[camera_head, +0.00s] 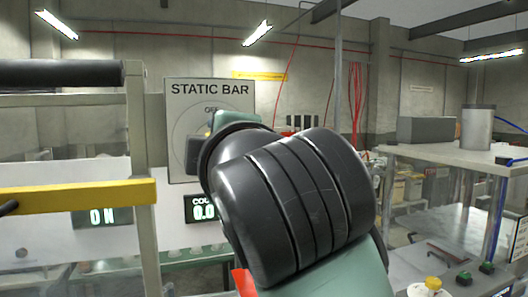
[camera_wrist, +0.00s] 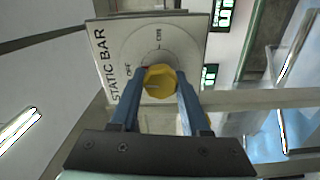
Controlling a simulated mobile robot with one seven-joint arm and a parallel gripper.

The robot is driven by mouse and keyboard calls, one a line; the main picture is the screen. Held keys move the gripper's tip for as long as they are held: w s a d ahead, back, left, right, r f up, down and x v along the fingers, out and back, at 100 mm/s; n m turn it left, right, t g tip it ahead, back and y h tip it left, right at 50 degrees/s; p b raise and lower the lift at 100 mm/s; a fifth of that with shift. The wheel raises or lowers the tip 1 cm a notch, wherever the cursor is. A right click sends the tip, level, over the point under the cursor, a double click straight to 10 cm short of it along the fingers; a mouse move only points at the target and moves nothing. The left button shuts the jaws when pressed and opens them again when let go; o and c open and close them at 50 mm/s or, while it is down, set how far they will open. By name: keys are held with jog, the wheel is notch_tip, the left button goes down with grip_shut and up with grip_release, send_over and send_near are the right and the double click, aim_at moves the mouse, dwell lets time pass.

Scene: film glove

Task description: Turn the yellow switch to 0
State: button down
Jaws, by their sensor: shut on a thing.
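The yellow switch (camera_wrist: 160,82) is a faceted knob on a pale STATIC BAR panel (camera_wrist: 112,42), which shows tilted in the wrist view. The dial around it carries the words OFF and ON; I see no 0 there. My gripper (camera_wrist: 161,90) has its two blue fingers on either side of the knob and is shut on it. Which mark the knob points to, I cannot tell. In the head view the panel (camera_head: 180,100) stands left of centre, with OFF readable at the top of the dial. My arm hides the knob and much of the dial there.
A yellow bar (camera_head: 80,198) and a black rail (camera_head: 60,73) are at the left. A bench (camera_head: 445,153) with a grey cylinder (camera_head: 478,128) stands at the right.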

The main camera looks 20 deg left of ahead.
jog(key=shift+n, duration=0.6)
jog(key=shift+b, duration=0.3)
jog(key=shift+c, duration=1.9)
grip_release()
jog(key=shift+s, duration=0.1)
